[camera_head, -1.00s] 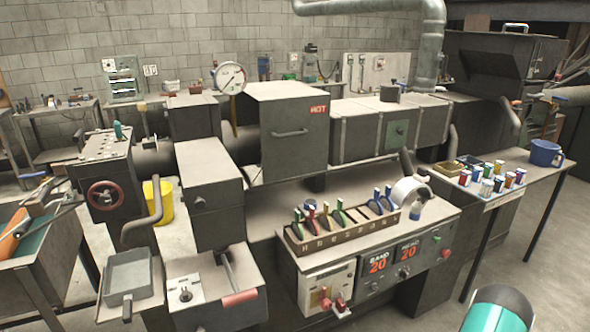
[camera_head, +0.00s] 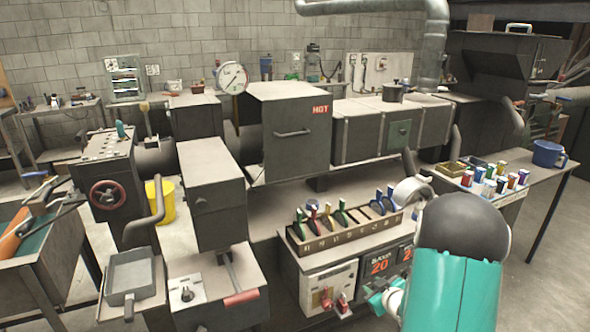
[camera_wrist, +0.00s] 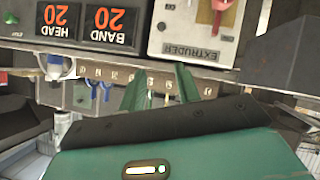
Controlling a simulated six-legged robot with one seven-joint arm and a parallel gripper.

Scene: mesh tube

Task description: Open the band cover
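The control panel shows an orange BAND 20 display (camera_head: 380,265), which also appears upside down in the wrist view (camera_wrist: 113,23). Beside it is a pale EXTRUDER plate (camera_head: 322,283), also in the wrist view (camera_wrist: 197,40), with red parts (camera_head: 326,300) on it. I cannot tell which part is the band cover; no label reading "cover" shows. My gripper (camera_head: 374,290) is in front of the panel near the BAND display and partly hides its lower part. In the wrist view its two green fingers (camera_wrist: 162,80) stand apart with nothing seen between them.
A rack of coloured-handled tools (camera_head: 345,228) stands on the bench above the panel. A grey box marked HOT (camera_head: 290,133) stands behind. Floor is clear at right.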

